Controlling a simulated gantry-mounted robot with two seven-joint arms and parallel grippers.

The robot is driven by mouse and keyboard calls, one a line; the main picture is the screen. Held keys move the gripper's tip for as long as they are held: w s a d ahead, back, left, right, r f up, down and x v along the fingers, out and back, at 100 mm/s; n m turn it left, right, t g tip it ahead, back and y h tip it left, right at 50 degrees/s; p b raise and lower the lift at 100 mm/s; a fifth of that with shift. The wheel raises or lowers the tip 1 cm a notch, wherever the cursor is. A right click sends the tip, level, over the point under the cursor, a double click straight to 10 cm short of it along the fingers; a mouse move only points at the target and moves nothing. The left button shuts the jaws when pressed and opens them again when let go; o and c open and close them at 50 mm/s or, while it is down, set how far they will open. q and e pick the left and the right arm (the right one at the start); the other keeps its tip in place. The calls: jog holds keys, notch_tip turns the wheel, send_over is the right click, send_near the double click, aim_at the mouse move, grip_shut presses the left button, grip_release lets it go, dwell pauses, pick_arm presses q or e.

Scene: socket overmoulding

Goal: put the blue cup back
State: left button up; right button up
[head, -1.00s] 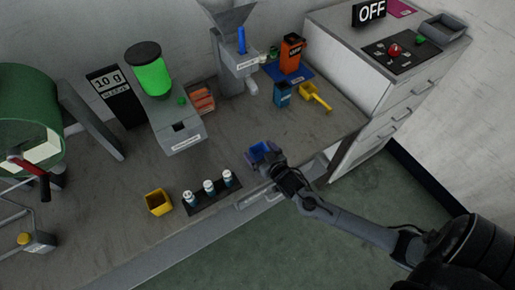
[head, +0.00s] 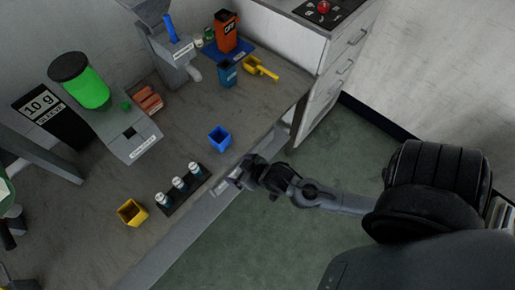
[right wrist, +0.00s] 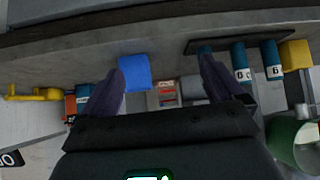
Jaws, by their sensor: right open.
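The blue cup (head: 220,139) stands upright and open-topped on the worktop, right of the row of small vials and near the front edge. My right gripper (head: 241,178) is open and empty, off the front edge of the table and apart from the cup. In the right wrist view the blue cup (right wrist: 134,71) appears ahead of the open fingers (right wrist: 160,78), nearer the left one, with nothing held. My left gripper is not in view.
A black rack (head: 184,196) of small vials and a yellow cup (head: 132,212) stand left of the blue cup. Behind are a dispenser with a green container (head: 90,92), a blue container (head: 227,74) and a yellow scoop (head: 260,68). Worktop behind the cup is clear.

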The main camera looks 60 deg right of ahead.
jog(key=s+a+r+n+g, duration=0.2)
jog(key=s+g, duration=0.3)
jog(key=s, duration=0.4)
jog(key=shift+s+a+r+n+y, duration=0.25)
jog(key=shift+a+r+n+y, duration=0.2)
jog(key=shift+a, duration=0.3)
jog(key=shift+r, duration=0.1)
notch_tip(320, 180, up, 28)
jog(key=p, duration=2.8)
jog(key=shift+r, duration=0.2)
jog(key=shift+f, duration=0.15)
